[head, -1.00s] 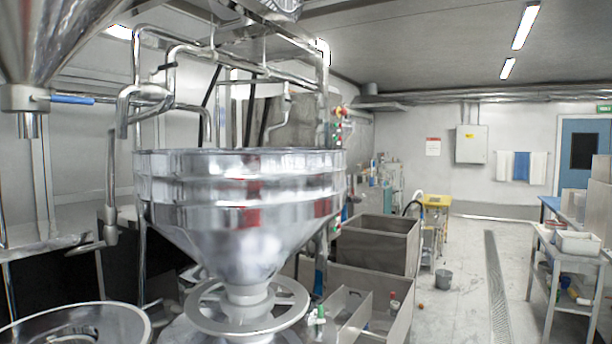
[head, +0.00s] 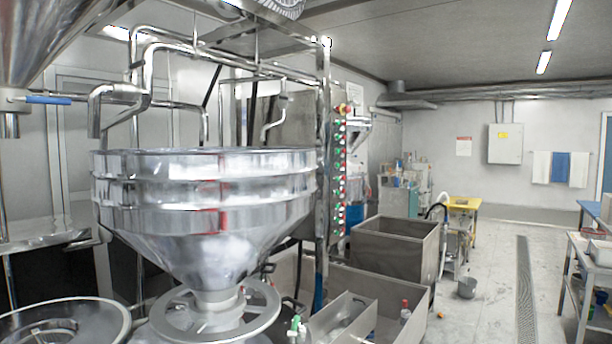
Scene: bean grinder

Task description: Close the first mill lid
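A large shiny metal hopper (head: 205,195) of the grinder fills the left middle of the head view. Its cone narrows to a neck above a round metal ring wheel (head: 215,312). No part that I can surely name as the first mill lid is visible. My gripper is not in this view.
Metal bins (head: 395,255) stand right of the hopper. A panel of coloured buttons (head: 340,170) is behind it. A blue-handled valve (head: 48,100) is at the upper left.

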